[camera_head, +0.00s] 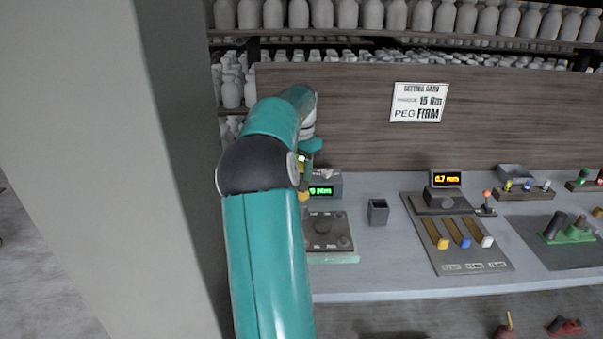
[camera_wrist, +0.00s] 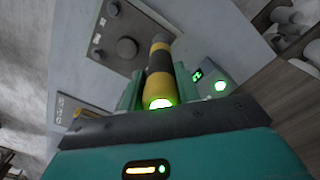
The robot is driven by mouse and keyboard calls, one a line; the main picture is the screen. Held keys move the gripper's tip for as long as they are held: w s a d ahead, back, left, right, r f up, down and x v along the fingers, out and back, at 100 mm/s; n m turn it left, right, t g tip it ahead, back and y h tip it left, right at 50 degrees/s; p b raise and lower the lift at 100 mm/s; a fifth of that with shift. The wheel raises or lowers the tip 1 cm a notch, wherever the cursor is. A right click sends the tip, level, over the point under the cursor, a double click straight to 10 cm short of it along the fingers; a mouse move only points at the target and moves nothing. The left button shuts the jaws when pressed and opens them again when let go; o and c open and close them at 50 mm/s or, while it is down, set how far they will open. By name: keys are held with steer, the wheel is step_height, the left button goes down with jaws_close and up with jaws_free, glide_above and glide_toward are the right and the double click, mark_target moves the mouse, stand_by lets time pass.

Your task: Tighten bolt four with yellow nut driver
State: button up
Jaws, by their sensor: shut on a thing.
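The yellow nut driver, banded yellow and black, stands between my gripper's teal fingers (camera_wrist: 158,84) in the wrist view, where its body (camera_wrist: 159,62) shows with a green-lit end toward the camera. In the head view my arm hides most of it; a little yellow (camera_head: 303,196) shows beside the arm. My gripper is shut on it. The bolt plate (camera_head: 345,226) is a dark grey plate on a pale green base, with round bolt heads; it also shows in the wrist view (camera_wrist: 112,62).
A grey box with a green display (camera_head: 321,190) stands behind the plate. A small dark cup (camera_head: 378,212) stands right of it. A slider panel (camera_head: 460,255) lies farther right.

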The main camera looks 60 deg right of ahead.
steer(key=shift+d+r, duration=0.1)
steer(key=shift+r, duration=2.15)
